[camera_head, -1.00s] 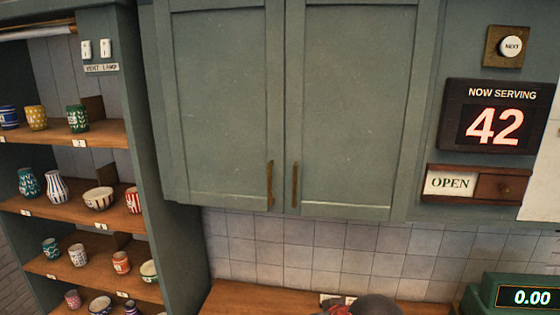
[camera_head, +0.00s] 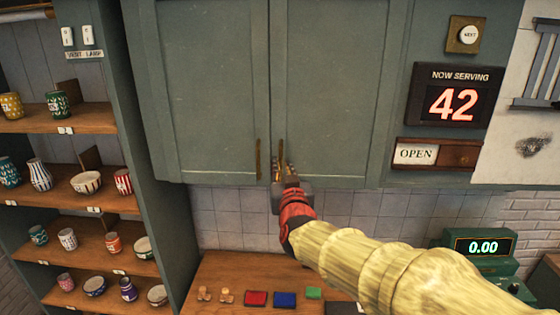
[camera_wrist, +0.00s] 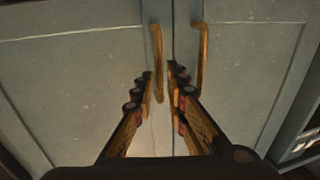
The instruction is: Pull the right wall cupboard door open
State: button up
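The right wall cupboard door (camera_head: 335,90) is green and looks shut beside the left door (camera_head: 205,90). Its upright brass handle (camera_head: 282,153) is near its lower left corner. My gripper (camera_head: 283,170) is at the lower part of this handle in the head view. In the wrist view my gripper (camera_wrist: 159,72) has its two fingers apart, pointing at the doors. There the left door's handle (camera_wrist: 157,55) shows in line with the gap, and the right handle (camera_wrist: 204,50) shows right of the fingers. I cannot tell whether the fingers touch or straddle either handle.
Open shelves with pottery (camera_head: 75,200) stand at the left. A wooden counter (camera_head: 215,270) below holds stamps and coloured pads. A NOW SERVING sign (camera_head: 452,97) and an OPEN sign (camera_head: 415,153) hang at the right. A green register (camera_head: 480,248) stands lower right.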

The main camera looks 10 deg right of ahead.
aim_at(281, 163)
jog(key=shift+w+d+p, duration=0.15)
jog(key=shift+w, duration=0.85)
jog(key=shift+w+d+p, duration=0.15)
jog(key=shift+w, duration=0.8)
grip_shut()
jog(key=shift+s+f+b, duration=0.1)
jog(key=shift+b, duration=0.3)
